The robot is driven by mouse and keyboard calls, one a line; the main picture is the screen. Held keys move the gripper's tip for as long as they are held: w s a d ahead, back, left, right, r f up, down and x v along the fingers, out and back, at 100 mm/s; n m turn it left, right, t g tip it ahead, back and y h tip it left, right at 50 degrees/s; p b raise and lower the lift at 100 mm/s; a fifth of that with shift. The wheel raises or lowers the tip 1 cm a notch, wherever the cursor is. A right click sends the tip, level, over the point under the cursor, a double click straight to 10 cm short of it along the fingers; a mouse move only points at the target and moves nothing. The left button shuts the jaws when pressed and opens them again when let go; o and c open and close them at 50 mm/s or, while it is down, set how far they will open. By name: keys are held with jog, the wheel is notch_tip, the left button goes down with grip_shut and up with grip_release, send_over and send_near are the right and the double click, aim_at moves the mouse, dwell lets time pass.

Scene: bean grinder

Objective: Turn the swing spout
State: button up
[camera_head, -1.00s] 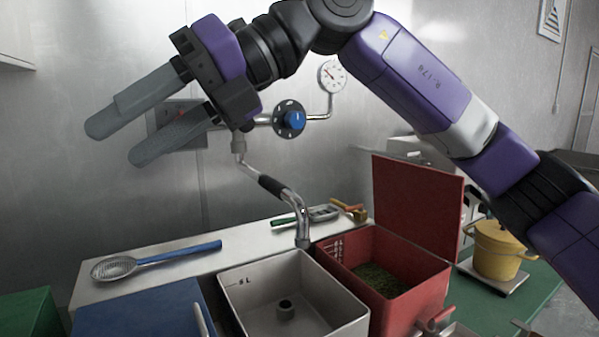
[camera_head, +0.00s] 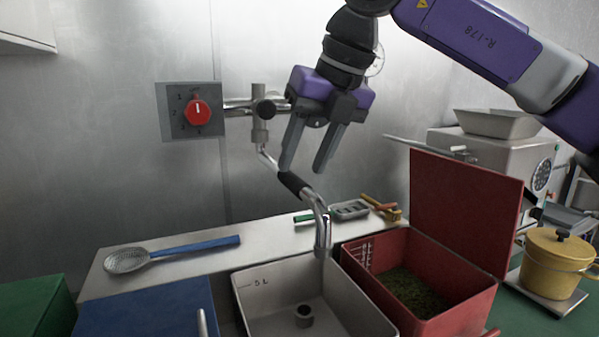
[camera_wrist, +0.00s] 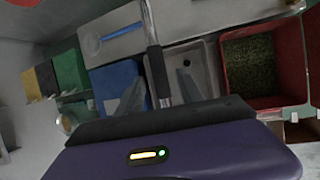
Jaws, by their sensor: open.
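The swing spout (camera_head: 322,222) is a chrome pipe with a black grip sleeve (camera_head: 293,184). It hangs from the wall pipework, and its outlet end is over the back edge of the grey sink-like box (camera_head: 345,300). My gripper (camera_head: 303,168) points down just above the sleeve, its two grey fingers apart and empty. In the wrist view the spout's black sleeve (camera_wrist: 157,72) runs between the spread fingers (camera_wrist: 160,80). Whether a finger touches the sleeve cannot be told.
A red knob (camera_head: 198,112) sits on a wall plate at the left. A red open-lidded bin (camera_head: 440,325) holds green grains beside the box. A skimmer (camera_head: 128,259) lies on the shelf, and a yellow pot (camera_head: 552,268) stands at the right.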

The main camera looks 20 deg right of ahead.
aim_at(296, 177)
jog(key=shift+x, duration=1.6)
grip_shut()
